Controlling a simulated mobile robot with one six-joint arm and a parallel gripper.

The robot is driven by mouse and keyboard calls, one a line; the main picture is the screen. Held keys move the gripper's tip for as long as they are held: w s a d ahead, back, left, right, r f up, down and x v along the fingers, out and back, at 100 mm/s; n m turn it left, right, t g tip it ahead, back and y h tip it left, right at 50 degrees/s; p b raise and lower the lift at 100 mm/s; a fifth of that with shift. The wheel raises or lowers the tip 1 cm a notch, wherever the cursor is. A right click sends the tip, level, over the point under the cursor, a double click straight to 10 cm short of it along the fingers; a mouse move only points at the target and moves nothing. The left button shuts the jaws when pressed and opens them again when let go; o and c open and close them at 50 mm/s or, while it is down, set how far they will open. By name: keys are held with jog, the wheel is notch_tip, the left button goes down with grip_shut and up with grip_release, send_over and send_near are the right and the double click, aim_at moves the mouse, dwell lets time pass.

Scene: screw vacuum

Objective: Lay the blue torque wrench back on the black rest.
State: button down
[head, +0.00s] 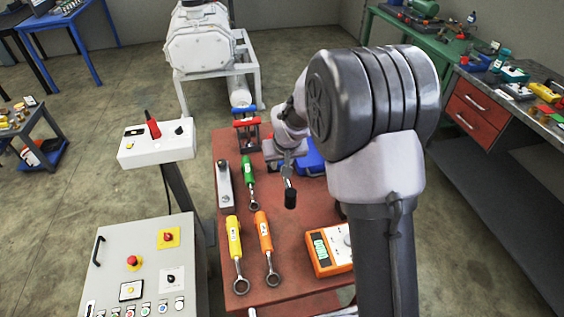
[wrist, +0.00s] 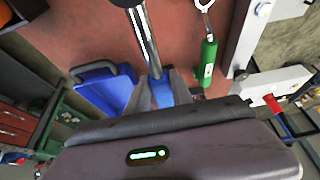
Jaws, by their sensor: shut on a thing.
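My gripper (head: 286,156) is shut on the blue torque wrench (head: 290,196) above the red-brown table. In the head view its dark end hangs below the jaws, towards the near side. In the wrist view my gripper (wrist: 163,90) grips the blue handle, and the wrench's bright metal shaft (wrist: 146,36) runs to the top edge, where its far end is cut off. I cannot make out the black rest for certain. A small dark thing (head: 340,210) shows at the edge of my arm, which hides most of it.
The table (head: 285,293) holds a green wrench (head: 248,178), a yellow wrench (head: 234,240), an orange wrench (head: 264,235), a grey block (head: 224,185) and an orange meter (head: 320,257). A blue case (head: 312,158) lies behind my gripper. A control box (head: 155,147) stands left.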

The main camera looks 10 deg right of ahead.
jog(key=shift+a, duration=0.35)
jog(key=shift+f+b, duration=0.1)
jog(key=shift+b, duration=0.2)
notch_tip(320, 180, down, 5)
jog(key=b, duration=0.4)
jog(key=shift+b, duration=0.45)
dwell(0.7)
jog(key=shift+f+b, duration=0.5)
jog(key=shift+f, duration=0.3)
jog(key=c, duration=1)
grip_release()
jog(key=shift+c, duration=0.2)
